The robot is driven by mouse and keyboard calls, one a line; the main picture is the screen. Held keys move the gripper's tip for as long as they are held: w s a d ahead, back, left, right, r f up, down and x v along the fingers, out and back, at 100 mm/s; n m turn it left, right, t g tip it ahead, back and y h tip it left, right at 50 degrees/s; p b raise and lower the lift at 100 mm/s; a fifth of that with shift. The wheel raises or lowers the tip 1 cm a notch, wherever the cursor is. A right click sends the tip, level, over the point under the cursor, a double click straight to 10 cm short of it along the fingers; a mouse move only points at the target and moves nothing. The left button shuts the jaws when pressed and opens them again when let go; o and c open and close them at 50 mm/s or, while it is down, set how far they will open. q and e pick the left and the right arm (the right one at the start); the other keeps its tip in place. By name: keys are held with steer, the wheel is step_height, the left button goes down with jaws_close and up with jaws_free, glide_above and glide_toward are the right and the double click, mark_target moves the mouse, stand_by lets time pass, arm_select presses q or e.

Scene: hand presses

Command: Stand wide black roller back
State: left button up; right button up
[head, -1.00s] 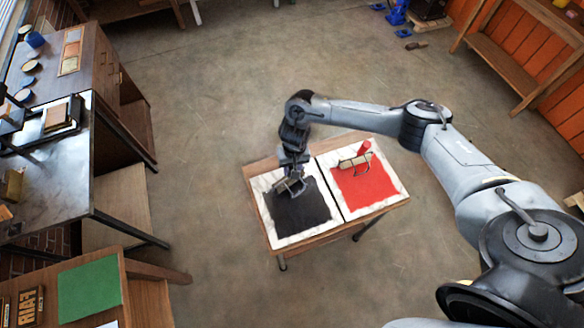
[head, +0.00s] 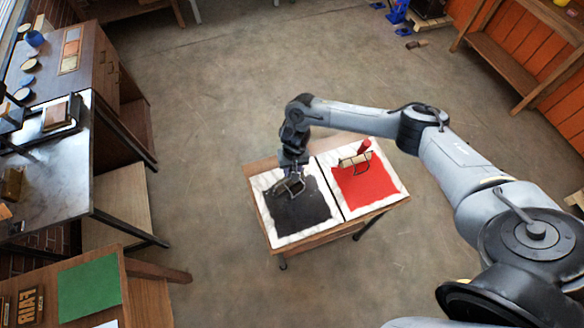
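The black ink patch (head: 300,212) covers most of the left white slab on the small wooden table. What looks like the wide black roller (head: 291,187), with a wire frame, is at the upper left part of this patch. It is small and dark against the ink, so its exact pose is hard to tell. My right gripper (head: 292,172) points down directly over it, at its upper end. The fingers are too small and dark to show whether they hold it. My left gripper is not in view.
A roller with a red handle (head: 364,149) stands on the red ink patch (head: 364,185) of the right slab. A bench with a press and metal top (head: 60,185) is at the left. A green sheet (head: 89,287) lies on the lower left table. Floor around the ink table is clear.

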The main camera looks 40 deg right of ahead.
steer(key=o, duration=1.6)
steer(key=shift+c, duration=0.2)
step_height(320, 180, up, 2)
steer(key=p, duration=0.2)
steer(key=shift+d+p, duration=0.1)
steer(key=shift+p, duration=0.25)
step_height(320, 180, up, 5)
steer(key=p, duration=0.6)
steer(key=shift+d+f, duration=0.1)
steer(key=shift+d+r+p, duration=0.1)
steer(key=shift+r+p, duration=0.95)
